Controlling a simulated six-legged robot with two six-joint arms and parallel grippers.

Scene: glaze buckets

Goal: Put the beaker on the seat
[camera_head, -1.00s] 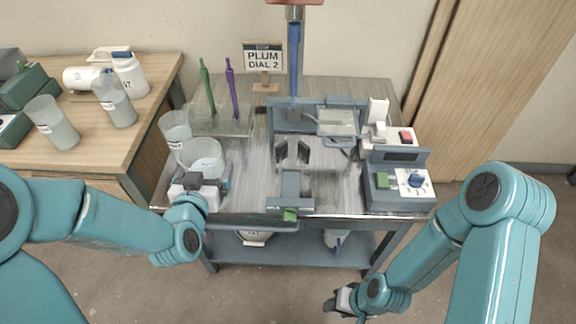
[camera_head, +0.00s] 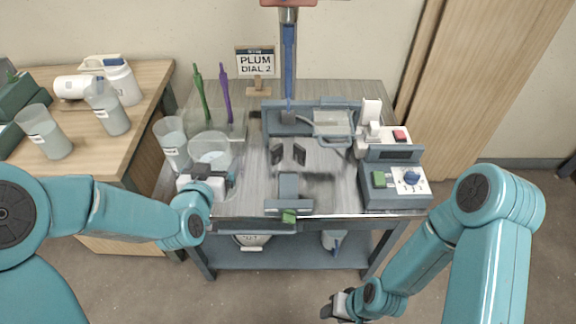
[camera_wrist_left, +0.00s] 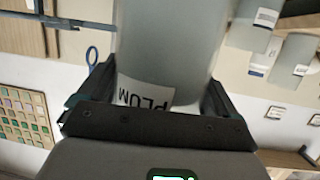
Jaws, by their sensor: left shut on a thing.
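My left gripper (camera_head: 212,178) is shut on a translucent beaker (camera_head: 211,150), held near the left front of the steel table. In the left wrist view the beaker (camera_wrist_left: 172,45) stands between the two fingers, with a label reading PLUM. A fixture with two dark upright jaws (camera_head: 288,154) and a grey block in front stands mid-table, apart from the beaker. It looks like the seat, though no label shows this. My right gripper (camera_head: 338,304) hangs low in front of the table, empty; its finger gap is unclear.
Another beaker (camera_head: 173,143) stands close to the left of the held one. A blue stirrer shaft (camera_head: 289,65) hangs behind the fixture. A dial box (camera_head: 396,182) stands to the right. Green and purple sticks (camera_head: 226,95) rise at the back left. A sign (camera_head: 255,62) reads PLUM DIAL 2.

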